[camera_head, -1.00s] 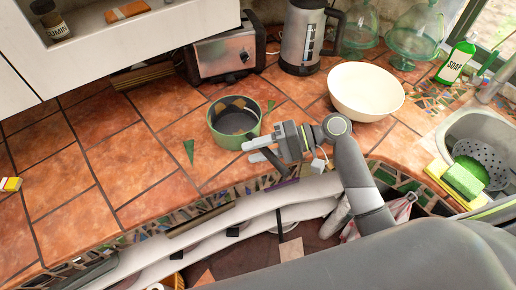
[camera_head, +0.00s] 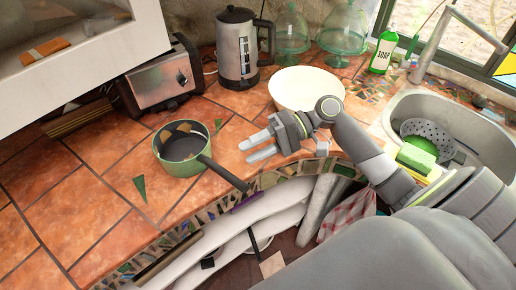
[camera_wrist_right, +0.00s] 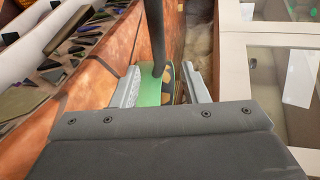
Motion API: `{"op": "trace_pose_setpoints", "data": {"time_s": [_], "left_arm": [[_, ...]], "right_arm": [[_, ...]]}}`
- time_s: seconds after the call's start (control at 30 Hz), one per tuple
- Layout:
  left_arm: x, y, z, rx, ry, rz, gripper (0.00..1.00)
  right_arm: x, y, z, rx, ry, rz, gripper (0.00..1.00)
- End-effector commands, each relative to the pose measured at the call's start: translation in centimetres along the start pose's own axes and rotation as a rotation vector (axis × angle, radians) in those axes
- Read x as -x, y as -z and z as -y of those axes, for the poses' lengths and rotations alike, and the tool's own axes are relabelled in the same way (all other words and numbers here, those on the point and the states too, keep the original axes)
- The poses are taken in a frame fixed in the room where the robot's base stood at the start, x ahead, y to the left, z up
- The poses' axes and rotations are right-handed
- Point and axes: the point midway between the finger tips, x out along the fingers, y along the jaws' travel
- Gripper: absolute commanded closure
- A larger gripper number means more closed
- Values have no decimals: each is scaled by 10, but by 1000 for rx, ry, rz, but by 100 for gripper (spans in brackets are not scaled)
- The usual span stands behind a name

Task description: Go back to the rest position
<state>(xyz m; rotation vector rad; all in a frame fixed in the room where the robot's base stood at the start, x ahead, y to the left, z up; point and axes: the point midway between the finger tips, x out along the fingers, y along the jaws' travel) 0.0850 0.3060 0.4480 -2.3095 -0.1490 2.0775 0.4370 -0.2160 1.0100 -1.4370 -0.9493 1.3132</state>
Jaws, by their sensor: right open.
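My right gripper (camera_head: 248,150) is open and empty above the front part of the tiled counter, and its fingers point left. A green pot (camera_head: 183,168) with a dark handle (camera_head: 224,174) stands upright to the left of the fingertips, apart from them. Its handle points toward the front edge, to the lower right. In the right wrist view the green pot (camera_wrist_right: 148,90) and its handle (camera_wrist_right: 154,35) show beyond and between the open fingers (camera_wrist_right: 160,82). My left gripper is in neither view.
A cream bowl (camera_head: 300,82) stands just behind my right gripper. A toaster (camera_head: 160,80), a kettle (camera_head: 237,50) and glass domes (camera_head: 345,25) line the back. A sink (camera_head: 470,125) with a green sponge (camera_head: 416,158) is at right. The left counter is mostly clear.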

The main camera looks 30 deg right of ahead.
Motion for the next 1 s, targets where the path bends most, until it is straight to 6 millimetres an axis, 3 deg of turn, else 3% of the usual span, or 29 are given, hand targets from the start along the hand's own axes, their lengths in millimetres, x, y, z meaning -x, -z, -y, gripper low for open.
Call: {"op": "trace_pose_setpoints", "data": {"time_s": [0.23,0.77,0.87,1.0], "left_arm": [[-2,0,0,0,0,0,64],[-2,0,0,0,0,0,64],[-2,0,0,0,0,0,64],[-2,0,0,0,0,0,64]], "right_arm": [[8,0,0,0,0,-1,60],[7,-2,-2,4,-8,-2,60],[0,-10,-17,26,-53,-9,60],[-16,-31,-55,96,-189,-34,60]]}}
